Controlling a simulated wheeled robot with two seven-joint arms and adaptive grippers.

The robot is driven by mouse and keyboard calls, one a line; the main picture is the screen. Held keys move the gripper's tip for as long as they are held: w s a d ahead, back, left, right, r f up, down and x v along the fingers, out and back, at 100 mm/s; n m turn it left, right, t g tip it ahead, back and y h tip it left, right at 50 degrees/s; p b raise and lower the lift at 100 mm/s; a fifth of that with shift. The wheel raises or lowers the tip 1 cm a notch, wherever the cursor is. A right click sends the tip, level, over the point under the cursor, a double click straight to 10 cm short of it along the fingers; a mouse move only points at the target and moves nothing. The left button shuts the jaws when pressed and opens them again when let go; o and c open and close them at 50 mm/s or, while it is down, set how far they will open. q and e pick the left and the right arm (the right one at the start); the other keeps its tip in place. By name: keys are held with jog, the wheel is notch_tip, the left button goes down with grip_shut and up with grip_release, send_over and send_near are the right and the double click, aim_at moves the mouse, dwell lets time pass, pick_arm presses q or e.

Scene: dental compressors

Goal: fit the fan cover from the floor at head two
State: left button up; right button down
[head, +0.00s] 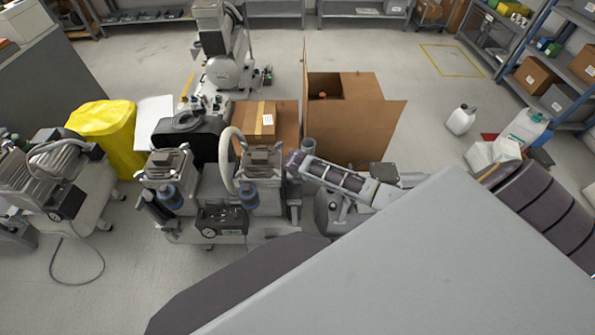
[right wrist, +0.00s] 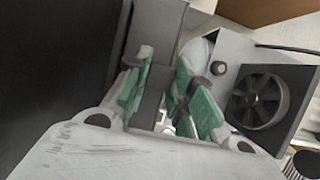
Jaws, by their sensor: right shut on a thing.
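The compressor with two heads stands in the middle of the head view; one head (head: 170,165) is at its left and the other (head: 262,162) at its right. My right gripper (right wrist: 155,95) is shut, in the right wrist view, on a dark grey piece (right wrist: 158,35) that looks like the fan cover. In the head view the fingertips and the held piece cannot be made out. My left gripper is not in view.
An open cardboard box (head: 350,125) stands behind the compressor, with a small carton (head: 257,120) left of it. A yellow bag (head: 105,130) and another compressor (head: 70,180) are at the left. Floor is clear at the back right.

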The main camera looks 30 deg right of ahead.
dwell(0.4)
jog(key=c, duration=1.1)
grip_release()
jog(key=o, duration=0.5)
jog(key=shift+c, duration=0.2)
